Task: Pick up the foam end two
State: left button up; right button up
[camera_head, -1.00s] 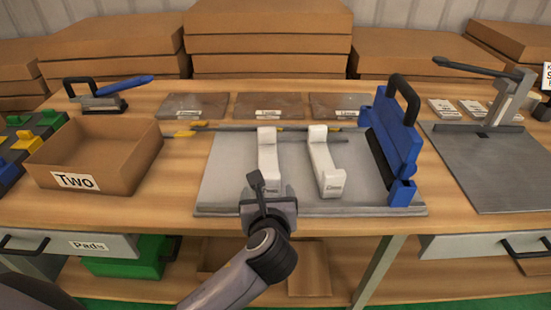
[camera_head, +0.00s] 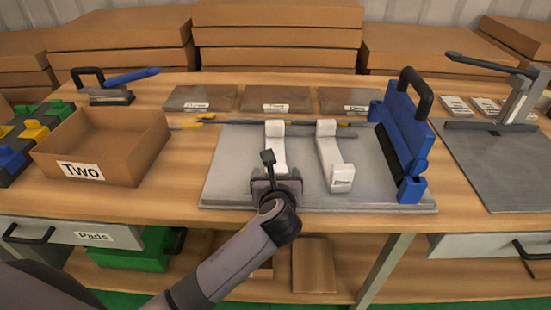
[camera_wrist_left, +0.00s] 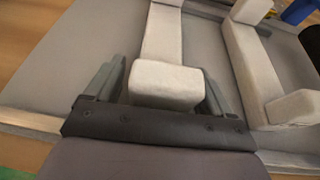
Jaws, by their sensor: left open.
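Two white foam ends lie side by side on a grey board (camera_head: 225,170). The left foam end (camera_head: 275,143) has its near raised block hidden behind my left gripper (camera_head: 274,176) in the head view. In the left wrist view that block (camera_wrist_left: 166,82) sits between my open left fingers, one on each side; whether they touch it I cannot tell. The right foam end (camera_head: 334,160) lies apart to the right, with a label too small to read. I cannot read which foam end is number two. My right gripper is out of view.
A blue frame with a black handle (camera_head: 402,135) stands at the board's right side. A cardboard box labelled Two (camera_head: 125,170) is at the left. Labelled flat sheets (camera_head: 275,97) lie behind the board, with thin rods (camera_head: 210,119) in between.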

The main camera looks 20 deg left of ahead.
pick_arm(q)
jog(key=c, duration=1)
jog(key=shift+c, duration=0.3)
